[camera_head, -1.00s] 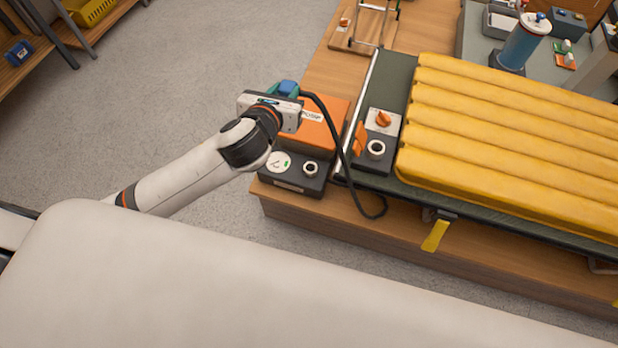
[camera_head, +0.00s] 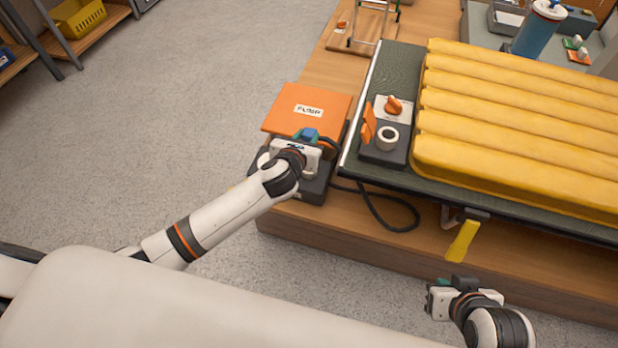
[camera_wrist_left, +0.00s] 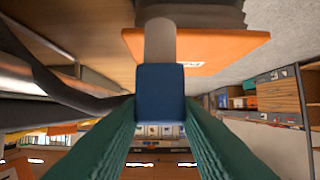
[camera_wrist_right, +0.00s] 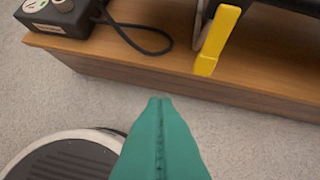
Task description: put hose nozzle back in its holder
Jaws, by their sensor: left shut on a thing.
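My left gripper (camera_wrist_left: 158,110) is shut on the hose nozzle (camera_wrist_left: 160,85), which has a blue body and a grey tip pointing away from the fingers. In the head view the nozzle (camera_head: 306,134) shows as a small blue piece at my left gripper (camera_head: 312,140), over the front of the pump unit. A black hose (camera_head: 372,203) runs from there over the bench. The ringed port seen earlier on the pump unit is now hidden by the gripper. A white ring socket (camera_head: 387,138) sits on the mat panel; I cannot tell which is the holder. My right gripper (camera_wrist_right: 158,105) is shut and empty.
The pump unit's orange cover (camera_head: 308,109) stands behind my left gripper. A yellow ribbed pad (camera_head: 520,125) lies on the dark mat (camera_head: 398,65). An orange knob (camera_head: 394,105) is on the panel. A yellow lever (camera_head: 462,240) hangs at the bench front, near my right gripper.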

